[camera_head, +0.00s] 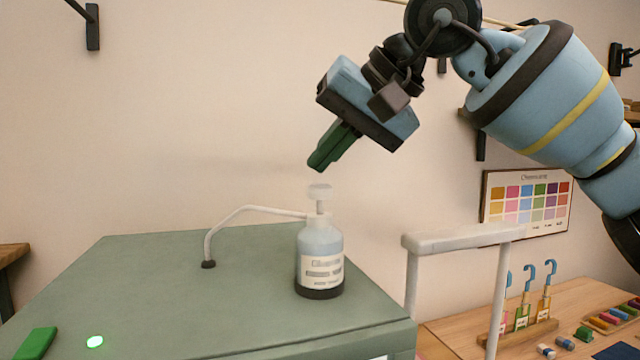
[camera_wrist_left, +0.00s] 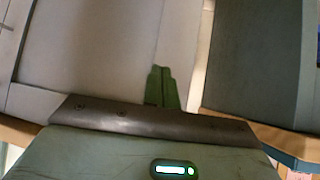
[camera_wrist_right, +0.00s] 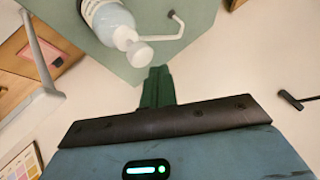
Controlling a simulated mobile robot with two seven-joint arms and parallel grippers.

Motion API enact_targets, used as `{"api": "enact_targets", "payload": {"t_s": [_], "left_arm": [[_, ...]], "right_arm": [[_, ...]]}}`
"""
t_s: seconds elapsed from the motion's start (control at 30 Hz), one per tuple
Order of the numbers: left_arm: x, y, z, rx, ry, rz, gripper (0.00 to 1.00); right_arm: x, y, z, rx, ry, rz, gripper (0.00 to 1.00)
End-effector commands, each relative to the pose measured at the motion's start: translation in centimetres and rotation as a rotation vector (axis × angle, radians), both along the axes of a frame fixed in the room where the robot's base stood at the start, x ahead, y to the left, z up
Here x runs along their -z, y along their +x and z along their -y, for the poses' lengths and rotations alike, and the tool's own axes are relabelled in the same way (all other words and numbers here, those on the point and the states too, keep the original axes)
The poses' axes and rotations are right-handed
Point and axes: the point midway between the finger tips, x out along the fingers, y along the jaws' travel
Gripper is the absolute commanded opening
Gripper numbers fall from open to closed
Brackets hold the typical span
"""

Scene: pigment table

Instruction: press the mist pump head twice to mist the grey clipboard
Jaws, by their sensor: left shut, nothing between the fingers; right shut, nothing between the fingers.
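The mist bottle (camera_head: 320,262) stands upright on a grey-green top (camera_head: 150,270), with a pale pump head (camera_head: 319,191) on its neck. A thin white tube (camera_head: 250,209) runs left from the neck to a dark tip. My right gripper (camera_head: 316,166) is shut and empty, its fingers pointing down just above the pump head with a small gap showing. In the right wrist view the pump head (camera_wrist_right: 139,54) lies just beyond the shut fingertips (camera_wrist_right: 158,72). My left gripper (camera_wrist_left: 161,72) is shut and empty over pale grey panels. I cannot make out the grey clipboard.
A white rail frame (camera_head: 462,238) stands right of the bottle. A wooden table (camera_head: 460,335) at lower right holds a rack of hooked vials (camera_head: 522,328) and a colour tray (camera_head: 612,314).

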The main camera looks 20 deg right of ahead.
Motion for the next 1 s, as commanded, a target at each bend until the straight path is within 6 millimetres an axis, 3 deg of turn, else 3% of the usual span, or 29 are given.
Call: {"api": "enact_targets", "payload": {"t_s": [0.17,0.7,1.0], "left_arm": [[0.0,0.0,0.0,0.000,0.000,0.000,0.00],[0.0,0.0,0.0,0.000,0.000,0.000,0.00],[0.0,0.0,0.0,0.000,0.000,0.000,0.00]], "right_arm": [[-0.2,0.0,0.0,0.000,0.001,0.001,0.00],[-4.5,0.0,0.0,0.001,0.001,0.002,0.00],[-5.0,0.0,0.0,0.000,0.001,0.001,0.00]]}}
